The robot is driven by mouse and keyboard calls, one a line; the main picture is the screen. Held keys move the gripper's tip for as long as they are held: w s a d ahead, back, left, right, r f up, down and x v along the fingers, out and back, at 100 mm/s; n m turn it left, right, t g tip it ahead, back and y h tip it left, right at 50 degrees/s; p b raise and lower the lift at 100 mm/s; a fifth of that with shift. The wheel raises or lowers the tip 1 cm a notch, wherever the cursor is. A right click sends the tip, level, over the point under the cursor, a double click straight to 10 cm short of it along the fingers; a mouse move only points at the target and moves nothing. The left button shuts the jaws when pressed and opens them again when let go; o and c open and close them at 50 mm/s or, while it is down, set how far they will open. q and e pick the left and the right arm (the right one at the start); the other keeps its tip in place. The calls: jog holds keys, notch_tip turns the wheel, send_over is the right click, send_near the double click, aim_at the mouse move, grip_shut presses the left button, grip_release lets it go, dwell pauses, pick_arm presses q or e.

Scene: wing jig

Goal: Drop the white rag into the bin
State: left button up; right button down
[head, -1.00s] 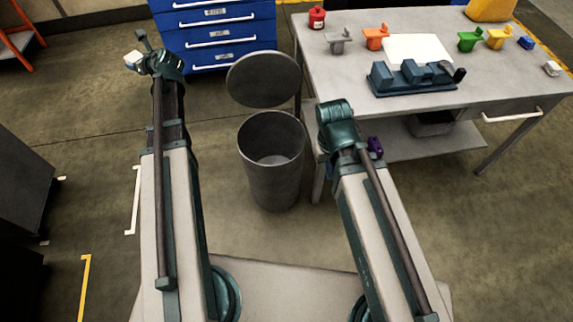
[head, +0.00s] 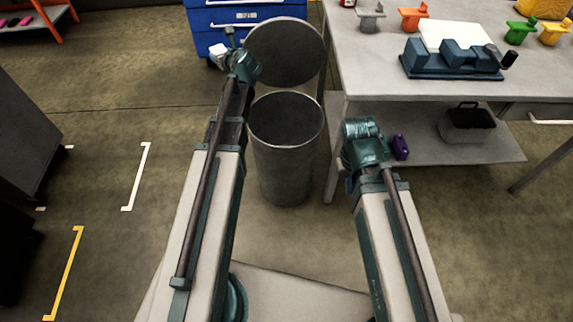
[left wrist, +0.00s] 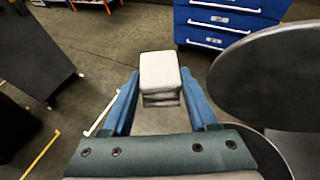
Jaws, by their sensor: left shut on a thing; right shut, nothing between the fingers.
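The white rag (head: 218,55) is a small pale block in my left gripper (head: 226,46), which is shut on it. In the left wrist view the rag (left wrist: 160,75) sits between the blue fingers. The bin (head: 285,165) is a grey cylinder, open at the top, standing on the floor. Its round lid (head: 286,50) is raised behind the opening. My left gripper is left of the lid in the head view, not over the opening. My right gripper (head: 349,184) is shut and empty, right of the bin; its fingers are mostly hidden by its wrist.
A workbench (head: 380,65) stands right of the bin, carrying a blue fixture (head: 450,62) and coloured blocks. Its lower shelf holds a dark container (head: 467,124) and a purple piece (head: 400,148). A blue drawer cabinet (head: 205,18) is behind.

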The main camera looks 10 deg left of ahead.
pick_arm(q)
jog(key=w+d+f+m+t+h+b, duration=0.2)
jog(key=w+d+f+m+b, duration=0.1)
jog(key=d+f+b, duration=1.5)
jog(key=shift+w+d+f+h+b, duration=0.4)
jog(key=shift+w+d+f, duration=0.15)
jog(key=shift+f, duration=0.95)
jog(key=shift+f, duration=0.1)
notch_tip(320, 180, down, 6)
jog(key=b, duration=0.6)
jog(key=o, duration=1.4)
